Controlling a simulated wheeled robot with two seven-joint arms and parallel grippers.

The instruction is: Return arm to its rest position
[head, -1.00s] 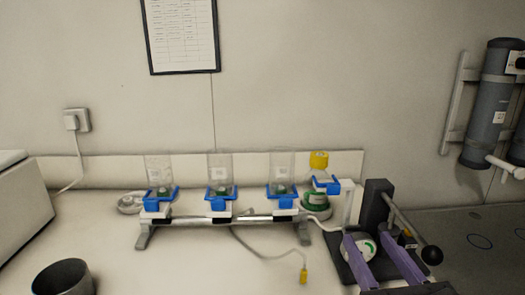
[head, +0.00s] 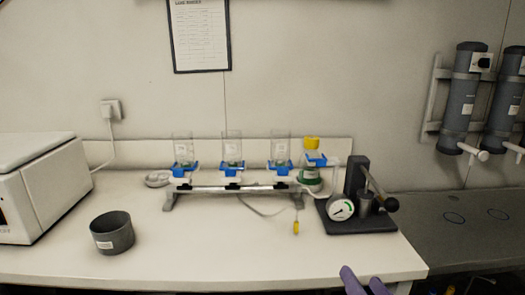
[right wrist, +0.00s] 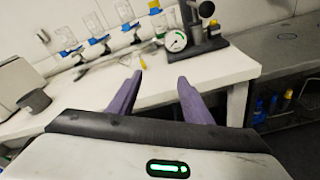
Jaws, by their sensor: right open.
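My right gripper (head: 362,281) shows only as two purple fingertips at the bottom edge of the head view, in front of the table's front edge. In the right wrist view its two purple fingers (right wrist: 160,79) stand apart with nothing between them, pointing toward the table (right wrist: 235,66). The gripper is open and empty, apart from the gauge press (head: 357,200), a dark stand with a round white dial and a black-knobbed lever. The press also shows beyond the fingers in the right wrist view (right wrist: 213,45). My left gripper is in neither view.
A rack (head: 235,188) with clear cups in blue holders stands at the table's back. A yellow-capped bottle (head: 311,180) is beside it. A dark grey pot (head: 112,236) and a white machine (head: 45,190) are at left. The table's front middle is clear.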

